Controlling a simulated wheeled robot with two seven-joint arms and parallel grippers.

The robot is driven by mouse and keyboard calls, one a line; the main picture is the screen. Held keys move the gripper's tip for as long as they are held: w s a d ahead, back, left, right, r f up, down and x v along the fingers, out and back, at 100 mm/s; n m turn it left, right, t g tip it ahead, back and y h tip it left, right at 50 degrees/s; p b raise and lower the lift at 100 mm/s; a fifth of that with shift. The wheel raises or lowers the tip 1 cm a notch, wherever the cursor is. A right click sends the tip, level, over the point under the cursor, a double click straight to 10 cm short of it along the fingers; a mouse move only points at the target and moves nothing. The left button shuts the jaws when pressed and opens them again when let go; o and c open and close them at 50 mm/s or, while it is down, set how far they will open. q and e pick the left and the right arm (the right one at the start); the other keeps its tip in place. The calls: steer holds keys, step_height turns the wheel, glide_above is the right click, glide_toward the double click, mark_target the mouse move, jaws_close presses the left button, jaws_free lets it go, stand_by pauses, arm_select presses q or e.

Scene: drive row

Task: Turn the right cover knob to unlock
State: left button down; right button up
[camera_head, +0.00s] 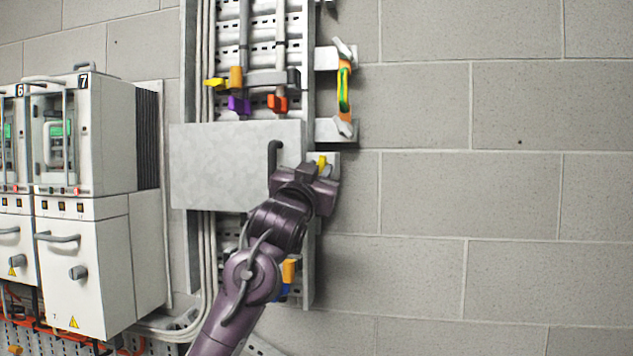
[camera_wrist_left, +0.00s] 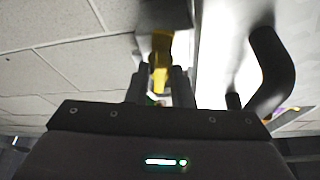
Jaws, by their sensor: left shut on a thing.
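A flat grey cover (camera_head: 225,165) hangs on the wall rack, with a dark bent handle (camera_head: 273,153) near its right edge. A yellow knob (camera_head: 322,161) sits on a small bracket just right of the cover. My left gripper (camera_head: 313,169) is at this knob, shut on it. In the left wrist view the yellow knob (camera_wrist_left: 160,60) stands between the two fingers (camera_wrist_left: 158,88), and the dark handle (camera_wrist_left: 272,75) curves close by on the right. The fingertips partly hide the knob. My right gripper is not in view.
Yellow, orange, purple (camera_head: 238,104) and red (camera_head: 277,102) parts sit above the cover. A green and orange part (camera_head: 345,90) is on brackets at the upper right. White cabinets (camera_head: 85,200) stand at left. The block wall (camera_head: 480,200) at right is bare.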

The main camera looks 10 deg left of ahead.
arm_select(q)
steer(key=n+y, duration=0.2)
steer(key=n, duration=0.1)
steer(key=shift+d+r+n+b, duration=0.1)
steer(key=shift+n+b, duration=0.25)
steer(key=shift+n, duration=0.05)
steer(key=shift+s+r+n+y, duration=0.1)
steer(key=shift+n+y, duration=0.3)
steer(key=c, duration=1.5)
jaws_free()
steer(key=shift+o, duration=0.2)
steer(key=b+v, duration=0.4)
steer(key=v, duration=0.3)
steer(key=shift+s+f, duration=0.25)
steer(key=shift+f, duration=0.1)
